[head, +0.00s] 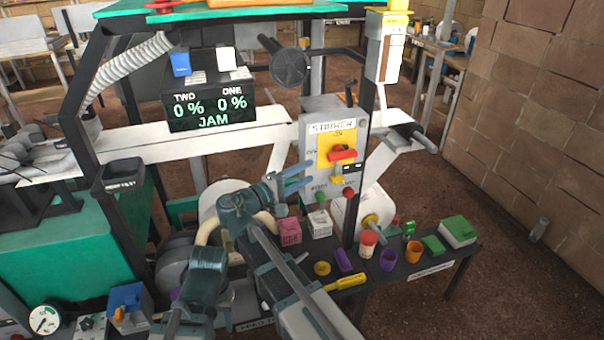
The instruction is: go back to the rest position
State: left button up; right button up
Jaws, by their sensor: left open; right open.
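My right gripper (297,178) is open and empty. Its two fingers point right, just in front of the lower left part of the grey switch panel (357,178), with a gap between them. I cannot tell whether they touch it. My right forearm rises from the bottom middle and bends at the wrist. My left gripper (205,272) is low in the picture, left of my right forearm. Its fingers are hard to make out, and I see nothing held in it.
The dark bench (400,270) at the right holds a pink block (290,232), a white block (319,223), several cups and a green box (458,231). A display (208,105) reads 0 % twice and JAM. A brick wall (545,120) stands right.

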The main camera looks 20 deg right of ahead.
pick_arm(q)
jog(key=shift+s+a, duration=0.1)
jog(key=shift+a, duration=0.15)
